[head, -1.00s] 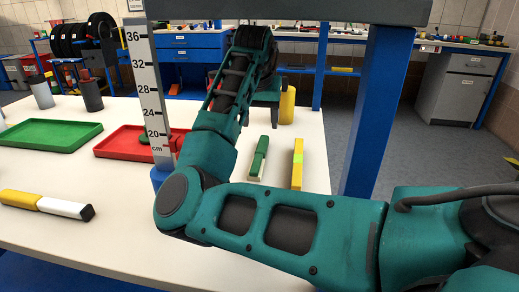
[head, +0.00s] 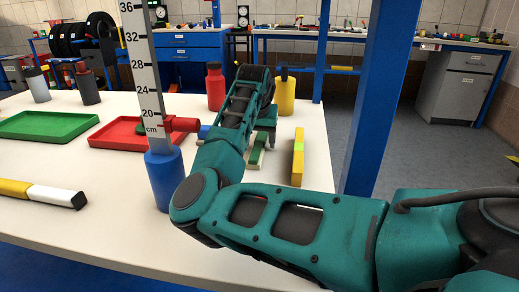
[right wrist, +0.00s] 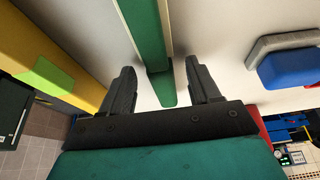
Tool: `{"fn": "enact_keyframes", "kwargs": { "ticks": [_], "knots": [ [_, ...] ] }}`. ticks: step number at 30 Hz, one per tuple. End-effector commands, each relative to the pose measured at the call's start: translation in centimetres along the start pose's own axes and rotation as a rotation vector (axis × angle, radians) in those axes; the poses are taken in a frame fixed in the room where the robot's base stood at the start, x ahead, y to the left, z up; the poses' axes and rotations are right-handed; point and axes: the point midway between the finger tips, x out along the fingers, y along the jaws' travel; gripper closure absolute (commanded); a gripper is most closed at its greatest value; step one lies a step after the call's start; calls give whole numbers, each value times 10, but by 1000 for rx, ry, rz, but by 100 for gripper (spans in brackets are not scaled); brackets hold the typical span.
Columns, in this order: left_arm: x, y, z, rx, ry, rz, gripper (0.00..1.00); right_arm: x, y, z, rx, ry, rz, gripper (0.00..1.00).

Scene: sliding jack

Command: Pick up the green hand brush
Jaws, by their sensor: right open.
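The green hand brush (right wrist: 148,35) lies on the white table with a pale strip along one side. In the right wrist view its narrow green end reaches down between the two dark fingers of my right gripper (right wrist: 161,78). The fingers are open, one on each side of it, with gaps showing. I cannot tell how high they are above it. In the head view the brush (head: 257,156) is partly hidden by my right arm, and the right gripper (head: 264,133) is over its far part. My left gripper is not in view.
A yellow bar (head: 298,158) with a green patch lies right of the brush. A blue and grey object (right wrist: 288,62) is on its other side. A ruler stands on a blue cylinder (head: 164,181). Red (head: 215,86) and yellow (head: 285,93) bottles stand behind. A red tray (head: 118,137) lies left.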

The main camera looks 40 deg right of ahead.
Motion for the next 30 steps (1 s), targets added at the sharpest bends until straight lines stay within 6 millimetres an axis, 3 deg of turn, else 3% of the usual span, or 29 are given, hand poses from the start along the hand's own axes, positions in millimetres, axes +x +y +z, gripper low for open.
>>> {"fn": "enact_keyframes", "kwargs": {
  "ticks": [7, 26, 30],
  "knots": [
    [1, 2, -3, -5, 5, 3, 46, 2, 0, 0, 0, 0, 0, 38],
    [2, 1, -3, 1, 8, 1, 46, 1, 0, 0, 0, 0, 0, 99],
    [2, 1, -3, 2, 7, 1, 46, 1, 0, 0, 0, 1, -1, 100]
  ]
}}
